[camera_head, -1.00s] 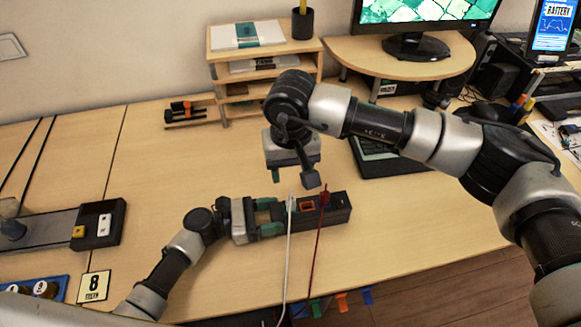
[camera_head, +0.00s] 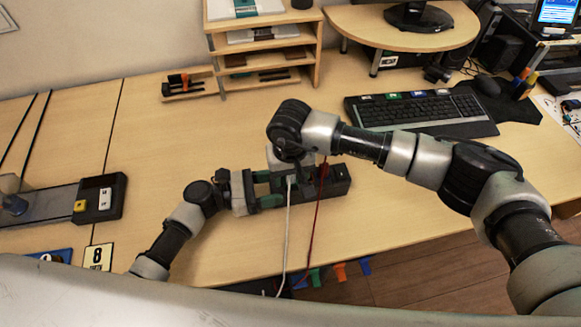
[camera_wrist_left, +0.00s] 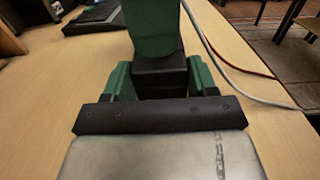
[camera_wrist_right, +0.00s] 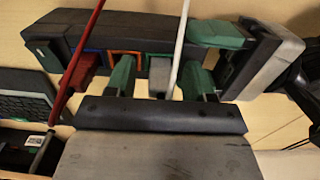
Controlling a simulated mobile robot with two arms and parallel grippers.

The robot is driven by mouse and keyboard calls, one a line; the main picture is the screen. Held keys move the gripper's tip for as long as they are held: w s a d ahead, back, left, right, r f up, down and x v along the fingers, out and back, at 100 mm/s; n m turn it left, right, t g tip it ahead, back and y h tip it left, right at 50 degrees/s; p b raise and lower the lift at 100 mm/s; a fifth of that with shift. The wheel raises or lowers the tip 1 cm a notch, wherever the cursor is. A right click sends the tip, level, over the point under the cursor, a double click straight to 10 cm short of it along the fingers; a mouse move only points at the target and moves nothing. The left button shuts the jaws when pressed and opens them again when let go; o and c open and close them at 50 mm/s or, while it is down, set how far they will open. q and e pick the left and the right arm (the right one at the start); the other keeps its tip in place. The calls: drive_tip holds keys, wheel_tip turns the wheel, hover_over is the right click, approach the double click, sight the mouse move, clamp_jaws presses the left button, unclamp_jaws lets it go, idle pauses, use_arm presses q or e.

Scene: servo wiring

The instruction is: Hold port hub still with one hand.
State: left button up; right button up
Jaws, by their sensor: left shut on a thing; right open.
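The port hub (camera_head: 338,182) is a long dark block lying on the table in the head view. My left gripper (camera_head: 268,190) is shut on its left end, with green fingers on both sides. The hub's dark end (camera_wrist_left: 160,75) shows between them in the left wrist view. My right gripper (camera_wrist_right: 160,78) is open over the hub, its fingers on either side of a pale plug (camera_wrist_right: 160,72) with a white cable. A red plug (camera_wrist_right: 85,68) with a red cable sits beside an orange-rimmed port (camera_wrist_right: 122,57). Whether the pale plug is fully seated is hidden.
The white cable (camera_head: 286,245) and red cable (camera_head: 312,232) hang over the table's front edge. A keyboard (camera_head: 420,112) lies at the back right, a wooden shelf (camera_head: 262,62) at the back. A dark-ended device (camera_head: 98,198) stands at left.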

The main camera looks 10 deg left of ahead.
clamp_jaws()
idle(0.4)
drive_tip(key=shift+r, duration=1.7)
drive_tip(key=shift+r, duration=1.8)
use_arm(q)
drive_tip(key=o, duration=1.1)
